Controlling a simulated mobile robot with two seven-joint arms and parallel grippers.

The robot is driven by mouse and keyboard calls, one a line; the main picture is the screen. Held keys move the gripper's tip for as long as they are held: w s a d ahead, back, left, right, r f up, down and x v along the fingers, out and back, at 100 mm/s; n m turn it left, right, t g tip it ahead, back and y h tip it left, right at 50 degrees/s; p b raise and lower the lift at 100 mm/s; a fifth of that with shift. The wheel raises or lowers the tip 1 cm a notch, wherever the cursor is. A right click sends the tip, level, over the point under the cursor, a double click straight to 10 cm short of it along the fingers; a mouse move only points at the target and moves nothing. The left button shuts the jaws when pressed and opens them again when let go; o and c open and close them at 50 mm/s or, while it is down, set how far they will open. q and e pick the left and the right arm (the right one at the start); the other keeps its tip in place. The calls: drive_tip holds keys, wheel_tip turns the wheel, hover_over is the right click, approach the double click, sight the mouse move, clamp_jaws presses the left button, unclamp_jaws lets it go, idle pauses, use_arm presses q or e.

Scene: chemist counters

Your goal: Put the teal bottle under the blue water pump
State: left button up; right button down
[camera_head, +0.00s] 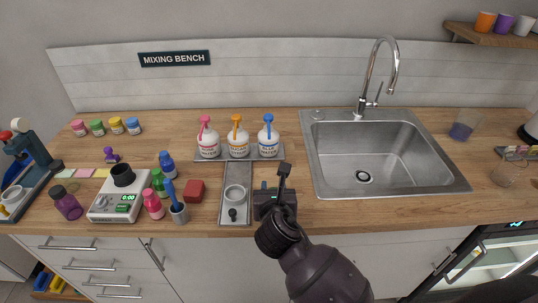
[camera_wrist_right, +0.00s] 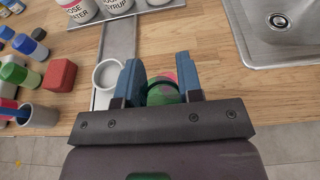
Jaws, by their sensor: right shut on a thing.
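The blue water pump (camera_head: 268,138) is a white bottle with a blue pump head, at the right end of the pump row on a grey tray (camera_head: 215,159). My right gripper (camera_head: 280,189) is over the counter's front part, right of the grey strip and in front of the pump. In the right wrist view its blue fingers (camera_wrist_right: 160,82) are shut on a round, greenish thing with a pink patch, which I take to be the teal bottle (camera_wrist_right: 160,96). Most of it is hidden by the gripper; the head view does not show it clearly. My left gripper is not in view.
A white cup (camera_head: 235,193) stands on the grey strip, left of my gripper. A red block (camera_head: 194,190), a grey cup (camera_head: 179,213), small bottles (camera_head: 158,182) and a scale (camera_head: 117,206) stand further left. The sink (camera_head: 385,155) is to the right. Bare counter lies between.

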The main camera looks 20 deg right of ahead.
drive_tip(key=r+x, duration=0.1)
drive_tip(key=x, duration=0.5)
drive_tip(key=r+x, duration=0.1)
drive_tip(key=x, duration=0.5)
drive_tip(key=w+r+x, duration=0.1)
drive_tip(key=r+x, duration=0.1)
drive_tip(key=x, duration=0.4)
drive_tip(key=shift+w+d, duration=0.15)
drive_tip(key=shift+w, duration=0.2)
drive_tip(key=c, duration=0.8)
unclamp_jaws()
drive_tip(key=shift+f, duration=0.1)
drive_tip(key=v, duration=0.6)
drive_tip(key=p+v, duration=0.1)
drive_tip(key=v, duration=0.5)
drive_tip(key=shift+w+r, duration=0.1)
drive_tip(key=shift+r, duration=0.1)
